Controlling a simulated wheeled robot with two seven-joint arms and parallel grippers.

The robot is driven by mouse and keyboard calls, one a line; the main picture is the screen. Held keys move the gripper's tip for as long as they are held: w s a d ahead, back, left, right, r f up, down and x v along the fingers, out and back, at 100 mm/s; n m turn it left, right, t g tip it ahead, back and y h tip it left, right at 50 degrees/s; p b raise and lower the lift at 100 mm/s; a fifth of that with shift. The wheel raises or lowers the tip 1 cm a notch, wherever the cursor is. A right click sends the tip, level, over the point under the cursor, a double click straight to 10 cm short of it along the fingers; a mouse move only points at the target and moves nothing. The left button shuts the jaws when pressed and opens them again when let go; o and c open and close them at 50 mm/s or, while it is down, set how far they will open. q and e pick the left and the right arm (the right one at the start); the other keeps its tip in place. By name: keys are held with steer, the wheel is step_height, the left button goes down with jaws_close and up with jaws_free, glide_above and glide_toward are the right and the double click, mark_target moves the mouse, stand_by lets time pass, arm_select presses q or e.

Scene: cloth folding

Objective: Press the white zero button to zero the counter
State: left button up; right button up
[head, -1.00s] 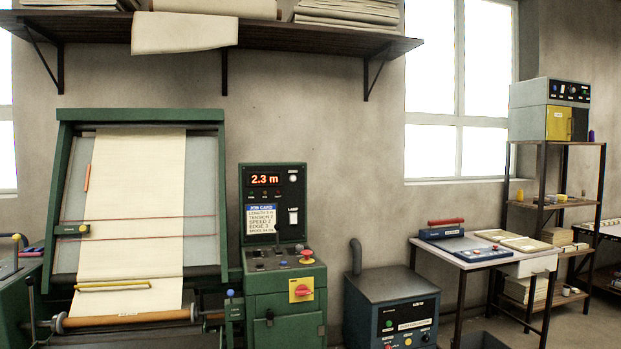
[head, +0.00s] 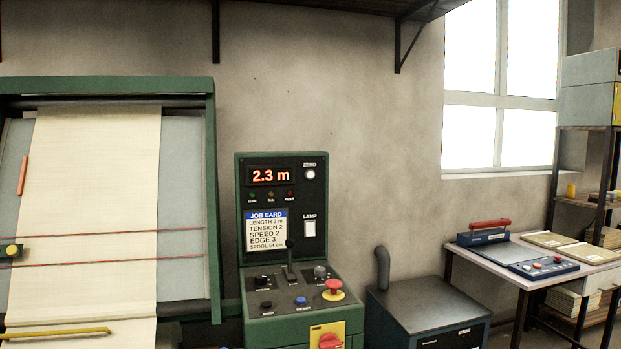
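The white zero button (head: 310,174) is a small round button at the upper right of the dark panel on the green control console (head: 240,215). A small label sits above it. The counter (head: 271,176) left of the button glows orange-red and reads 2.3 m. Neither of my grippers is in the head view, and nothing covers the button or the counter.
Below the counter are a job card (head: 266,232), a white lamp switch (head: 310,229), a black lever (head: 289,262) and a red mushroom button (head: 333,288). The cloth machine (head: 212,180) stands left. A dark cabinet (head: 425,305) and a table (head: 462,262) stand right.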

arm_select(q)
steer(key=shift+s, duration=0.55)
steer(key=shift+c, duration=0.5)
steer(key=shift+s, duration=0.2)
steer(key=shift+c, duration=1.1)
jaws_close()
steer(key=shift+w, duration=0.6)
steer(key=shift+s, duration=0.15)
